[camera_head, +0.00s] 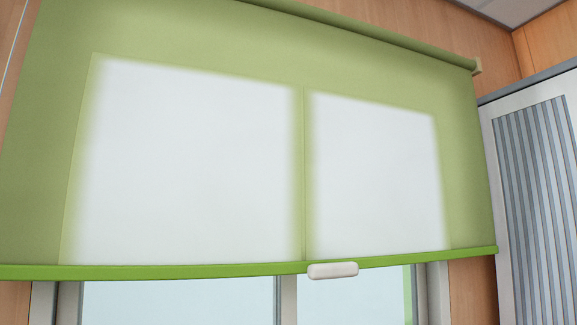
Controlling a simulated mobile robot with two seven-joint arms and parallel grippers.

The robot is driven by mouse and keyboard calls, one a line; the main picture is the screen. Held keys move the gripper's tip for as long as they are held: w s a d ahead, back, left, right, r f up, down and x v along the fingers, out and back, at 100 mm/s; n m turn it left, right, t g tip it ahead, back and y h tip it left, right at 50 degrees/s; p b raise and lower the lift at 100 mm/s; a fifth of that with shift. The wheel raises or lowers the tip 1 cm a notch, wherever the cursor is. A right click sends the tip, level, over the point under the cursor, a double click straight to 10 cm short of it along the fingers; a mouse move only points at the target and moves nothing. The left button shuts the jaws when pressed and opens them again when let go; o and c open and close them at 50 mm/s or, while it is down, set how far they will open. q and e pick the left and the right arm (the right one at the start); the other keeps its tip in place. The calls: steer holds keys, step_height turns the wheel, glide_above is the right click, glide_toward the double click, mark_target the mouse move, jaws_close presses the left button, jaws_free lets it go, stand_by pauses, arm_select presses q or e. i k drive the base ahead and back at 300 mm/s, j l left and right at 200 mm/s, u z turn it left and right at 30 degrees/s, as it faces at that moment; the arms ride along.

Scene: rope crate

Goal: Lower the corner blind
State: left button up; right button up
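A green roller blind (200,160) hangs over a window in the head view and covers most of what shows of it. Two bright window panes glow through its fabric. Its roller (380,35) runs along the top, sloping down to a bracket at the right. A bright green bottom bar (180,270) edges the fabric. A white rounded pull handle (333,271) sits on the bar, right of the middle. Neither gripper is in view, and nothing touches the handle.
Below the bar, the window glass (180,302) and grey frame (286,300) are uncovered. A white panel with a striped grey-blue area (540,190) stands to the right of the blind. Wood-coloured wall (470,292) surrounds the window.

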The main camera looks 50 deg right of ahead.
mark_target(341, 268)
steer(key=z, duration=1.7)
